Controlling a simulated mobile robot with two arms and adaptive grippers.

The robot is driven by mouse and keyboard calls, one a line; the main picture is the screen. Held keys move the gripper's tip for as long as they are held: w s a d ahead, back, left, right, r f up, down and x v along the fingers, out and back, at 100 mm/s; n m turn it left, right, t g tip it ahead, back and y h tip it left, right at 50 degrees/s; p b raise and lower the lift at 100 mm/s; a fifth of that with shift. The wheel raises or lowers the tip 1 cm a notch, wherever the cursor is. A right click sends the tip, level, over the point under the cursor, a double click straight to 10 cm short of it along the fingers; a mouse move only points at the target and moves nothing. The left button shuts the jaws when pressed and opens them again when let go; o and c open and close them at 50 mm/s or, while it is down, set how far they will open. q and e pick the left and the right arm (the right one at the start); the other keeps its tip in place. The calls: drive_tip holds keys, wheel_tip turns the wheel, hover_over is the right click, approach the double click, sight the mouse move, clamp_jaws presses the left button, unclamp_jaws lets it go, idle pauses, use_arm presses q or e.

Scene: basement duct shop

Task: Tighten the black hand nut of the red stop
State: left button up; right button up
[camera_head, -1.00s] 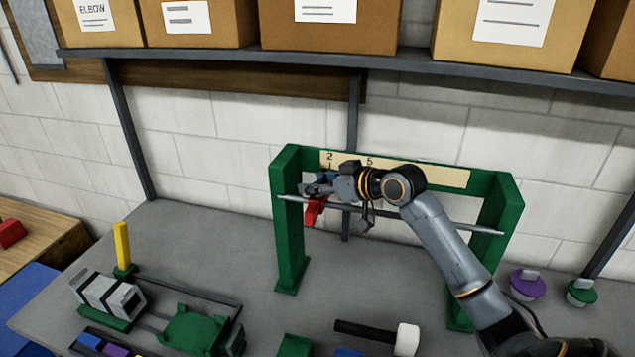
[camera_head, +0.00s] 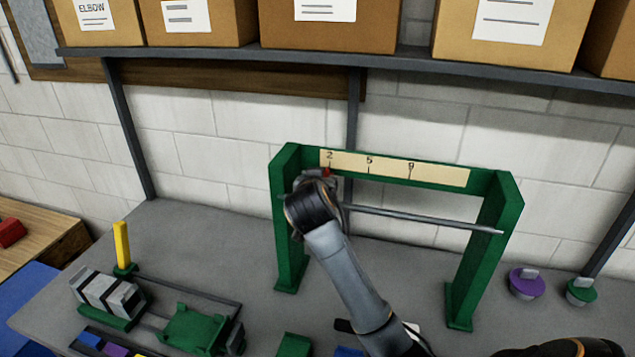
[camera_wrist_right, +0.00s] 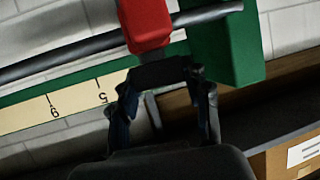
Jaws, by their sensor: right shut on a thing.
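The red stop (camera_wrist_right: 147,22) sits on the grey rod (camera_wrist_right: 80,53) in the right wrist view. In the head view only a small red part (camera_head: 327,171) shows, just under the 2 mark, and my wrist hides the rest. The black hand nut (camera_wrist_right: 160,72) is a dark block beside the red stop, between my right fingertips. My right gripper (camera_wrist_right: 164,82) is shut on it. In the head view my right wrist covers the gripper and the left end of the rod. My left gripper is not in view.
The green frame (camera_head: 485,250) holds the rod and a scale strip (camera_head: 440,174). A mallet (camera_head: 412,327) lies partly behind my arm. Purple (camera_head: 526,281) and green (camera_head: 582,291) knobbed pieces stand at right. A shelf (camera_head: 400,63) with boxes hangs above.

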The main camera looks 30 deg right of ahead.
drive_tip(key=shift+f+m+g+h, duration=0.1)
drive_tip(key=shift+m+g+h, duration=0.9)
drive_tip(key=shift+m, duration=0.2)
drive_tip(key=o, duration=1.2)
drive_tip(key=v, duration=1.2)
drive_tip(key=shift+w, duration=0.1)
drive_tip(key=shift+a, duration=0.1)
